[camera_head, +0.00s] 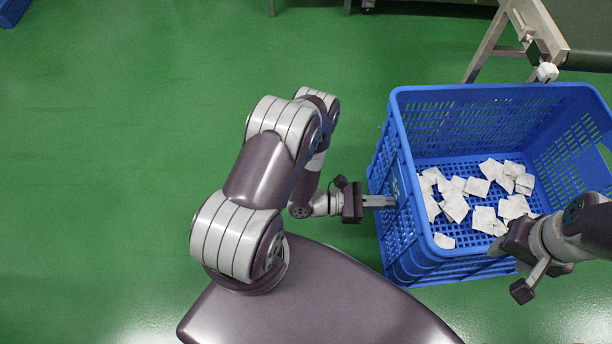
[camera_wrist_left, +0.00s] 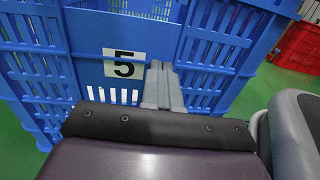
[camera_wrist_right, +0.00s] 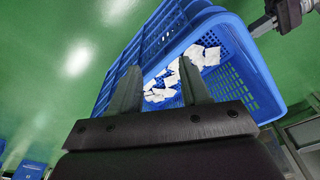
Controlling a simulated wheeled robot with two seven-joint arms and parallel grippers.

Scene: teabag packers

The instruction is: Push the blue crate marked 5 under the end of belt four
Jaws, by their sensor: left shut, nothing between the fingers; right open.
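The blue crate (camera_head: 400,150) stands on the floor at the right of the head view, with several white teabags (camera_head: 478,187) inside. My left gripper (camera_head: 385,201) is shut and empty, its fingertips at the crate's left wall. The left wrist view shows the label 5 (camera_wrist_left: 124,63) just left of those fingers (camera_wrist_left: 163,84); I cannot tell if they touch. My right gripper (camera_wrist_right: 158,92) is open at the crate's near right side. The crate rim shows beyond its fingers. A conveyor end (camera_head: 590,30) is at the upper right; no belt number is visible.
A metal conveyor leg (camera_head: 492,42) stands just beyond the crate's far side. A red crate (camera_wrist_left: 300,48) shows at the right of the left wrist view. Another blue crate (camera_wrist_right: 30,170) is at its lower left in the right wrist view.

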